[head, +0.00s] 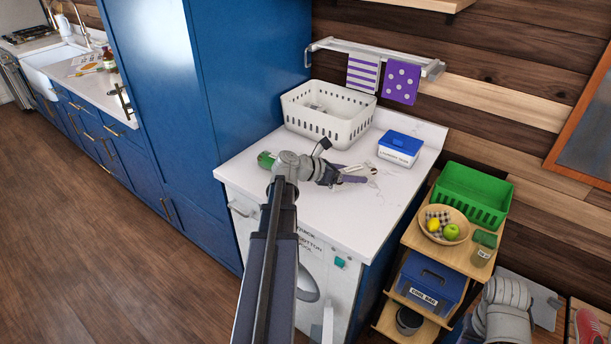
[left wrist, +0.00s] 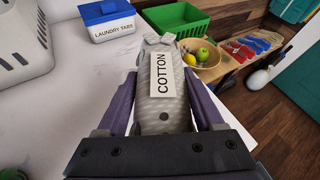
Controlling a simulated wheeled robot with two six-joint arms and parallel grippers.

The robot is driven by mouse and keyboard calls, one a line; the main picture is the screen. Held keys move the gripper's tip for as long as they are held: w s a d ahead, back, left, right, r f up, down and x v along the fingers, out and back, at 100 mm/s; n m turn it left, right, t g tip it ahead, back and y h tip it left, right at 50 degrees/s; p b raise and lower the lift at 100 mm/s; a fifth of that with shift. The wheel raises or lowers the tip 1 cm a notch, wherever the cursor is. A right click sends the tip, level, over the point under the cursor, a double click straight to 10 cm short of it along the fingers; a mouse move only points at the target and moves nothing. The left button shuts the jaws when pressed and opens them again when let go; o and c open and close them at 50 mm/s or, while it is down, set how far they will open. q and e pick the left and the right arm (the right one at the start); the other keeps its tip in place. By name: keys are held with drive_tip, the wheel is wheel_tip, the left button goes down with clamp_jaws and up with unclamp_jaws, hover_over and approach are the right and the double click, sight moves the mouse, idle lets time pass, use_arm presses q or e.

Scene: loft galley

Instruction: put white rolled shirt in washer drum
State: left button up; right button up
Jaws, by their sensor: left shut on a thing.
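The white rolled shirt (left wrist: 158,112) is pale, finely patterned and carries a COTTON tag. My left gripper (left wrist: 161,90) is shut on it, with a purple finger on each side. In the head view my left gripper (head: 350,174) is over the white worktop, and the roll is small and mostly hidden there. I cannot tell whether the roll touches the worktop. The washer (head: 335,275) is under the worktop, with QUICK, COTTON and a partly hidden word on its front. My arm covers much of its front, and the drum's inside is not visible. My right gripper is out of view.
A white basket (head: 328,124) and a blue-lidded laundry tabs box (head: 400,147) stand at the worktop's back. A green object (head: 266,160) is by my left wrist. A wooden rack with a green crate (head: 470,195) and fruit bowl (head: 428,232) stands right. Floor at left is clear.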

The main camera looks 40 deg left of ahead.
use_arm(q)
drive_tip(key=w+a+n+t+y, duration=0.2)
drive_tip(key=a+n+y, duration=0.45)
drive_tip(key=a, duration=0.55)
drive_tip(key=shift+m, duration=0.45)
wheel_tip(320, 180, down, 9)
drive_tip(key=b, duration=1)
drive_tip(key=shift+w+f, duration=0.1)
drive_tip(key=shift+f, duration=0.25)
drive_tip(key=o, duration=1.5)
drive_tip(key=shift+r, duration=0.1)
drive_tip(key=shift+r, duration=0.15)
drive_tip(key=p+v, duration=0.4)
drive_tip(key=v, duration=0.8)
drive_tip(key=shift+r+p, duration=0.15)
drive_tip(key=shift+p, duration=0.2)
